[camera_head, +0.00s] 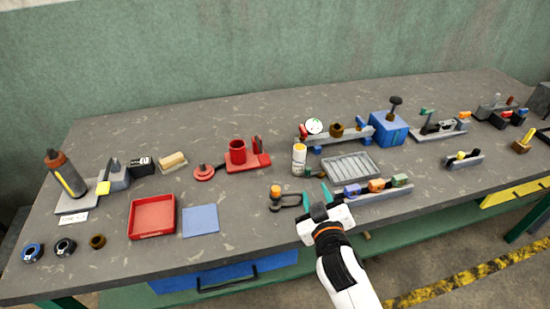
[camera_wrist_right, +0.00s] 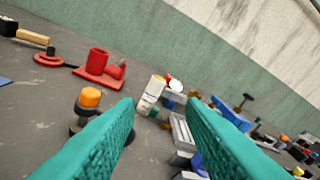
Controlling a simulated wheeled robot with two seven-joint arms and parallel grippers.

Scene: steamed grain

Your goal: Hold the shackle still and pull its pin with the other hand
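The shackle (camera_head: 288,201) is a small dark bow with an orange-topped pin (camera_head: 276,190), lying near the front middle of the bench. In the right wrist view, the orange pin top (camera_wrist_right: 90,97) stands left of the left finger. That finger hides part of the shackle there. My right gripper (camera_head: 316,196) has teal fingers spread apart with nothing between them. It is just right of the shackle; I cannot tell whether its left finger touches it. In the right wrist view the gap (camera_wrist_right: 160,105) is clear. My left gripper is not in view.
A white bottle (camera_head: 299,159) stands behind the shackle. A grey ribbed tray (camera_head: 350,167) and a rail with coloured blocks (camera_head: 385,190) are to the right. A blue mat (camera_head: 200,221) and red tray (camera_head: 174,217) lie left. The bench is bare between mat and shackle.

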